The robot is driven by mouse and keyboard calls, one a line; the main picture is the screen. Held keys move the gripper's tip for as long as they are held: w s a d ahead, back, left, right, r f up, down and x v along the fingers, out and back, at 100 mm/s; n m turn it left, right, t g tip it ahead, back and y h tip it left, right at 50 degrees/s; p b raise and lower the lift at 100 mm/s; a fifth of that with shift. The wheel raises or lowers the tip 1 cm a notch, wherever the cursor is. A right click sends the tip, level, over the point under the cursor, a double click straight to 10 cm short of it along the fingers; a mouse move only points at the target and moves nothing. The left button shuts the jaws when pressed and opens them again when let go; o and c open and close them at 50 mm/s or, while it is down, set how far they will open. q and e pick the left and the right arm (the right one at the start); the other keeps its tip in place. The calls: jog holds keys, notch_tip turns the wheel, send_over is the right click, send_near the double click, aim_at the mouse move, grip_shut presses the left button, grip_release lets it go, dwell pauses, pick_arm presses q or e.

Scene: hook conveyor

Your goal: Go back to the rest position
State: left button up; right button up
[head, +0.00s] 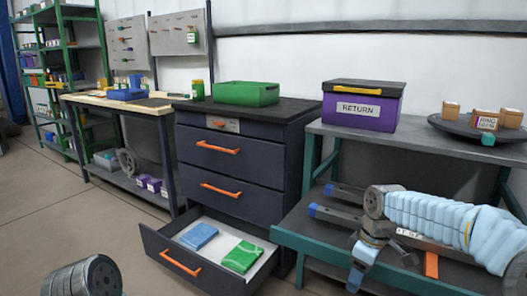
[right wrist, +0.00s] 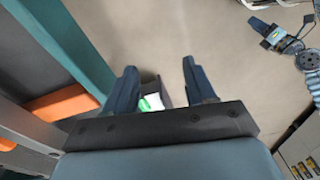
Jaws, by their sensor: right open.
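My right arm comes in from the right in the head view, with its hand hanging at the teal table edge. The right gripper (head: 377,268) is open there. In the right wrist view its two dark fingers (right wrist: 158,70) stand apart with nothing between them at the tips; a drawer with a green and white item shows beyond, lower down. My left gripper (right wrist: 282,26) shows small at the upper right of the right wrist view, its fingers seemingly apart and empty. In the head view only a grey part of my left arm shows at the bottom left.
A dark cabinet (head: 229,170) has its bottom drawer (head: 190,268) pulled out, holding a blue pack (head: 199,235) and a green pack (head: 242,257). A green bin (head: 246,93) stands on top. A purple RETURN box (head: 361,106) stands on the right table (head: 415,140). Floor at left is clear.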

jog(key=s+a+f+m+y, duration=0.1)
jog(key=s+a+f+m, duration=0.15)
jog(key=f, duration=0.55)
jog(key=s+a+f+m+y, duration=0.1)
jog(key=a+f, duration=0.2)
jog(key=f, duration=0.5)
jog(key=s+a+f+m, duration=0.2)
jog(key=a+f, duration=0.1)
jog(key=f, duration=0.6)
jog(key=s+a+f+m, duration=0.1)
jog(key=s+f+m, duration=0.2)
jog(key=s+f, duration=0.2)
jog(key=s+a+f+m, duration=0.2)
jog(key=s+f, duration=0.3)
jog(key=s, duration=0.5)
jog(key=shift+f+m+t+y, duration=0.3)
jog(key=shift+f+m+y, duration=0.1)
jog(key=shift+m, duration=0.25)
jog(key=shift+a+r, duration=0.1)
